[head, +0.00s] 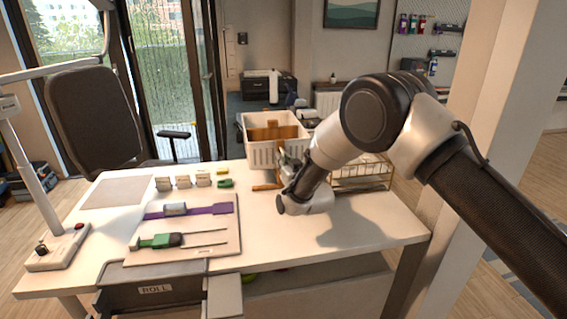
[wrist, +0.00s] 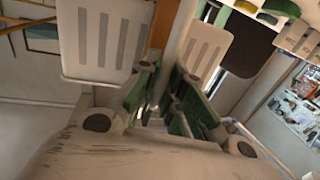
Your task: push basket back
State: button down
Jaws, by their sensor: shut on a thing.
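The white slotted basket (head: 262,157) stands at the back right of the table in the head view, with brown pieces inside it. My gripper (head: 291,160) is low at the basket's near right side, partly hidden by my own wrist. In the wrist view, two slotted white walls of the basket (wrist: 104,48) rise just beyond my fingers. My gripper (wrist: 166,100) has green-sided fingers close together at the basket's corner edge and is shut on it. The exact contact is dim and partly hidden by the fingers.
A wire tray (head: 362,178) stands to the right of the basket, behind my arm. Several small blocks (head: 180,182) sit left of it. A pale board (head: 200,240) holds a purple strip and a green-handled tool. The table's front right is clear.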

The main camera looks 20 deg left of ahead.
jog(key=shift+w+a+r, duration=0.15)
jog(key=shift+r, duration=0.45)
jog(key=c, duration=1.5)
grip_release()
jog(key=shift+f, duration=0.1)
jog(key=shift+f, duration=0.1)
jog(key=shift+f, duration=0.1)
jog(key=v, duration=1.2)
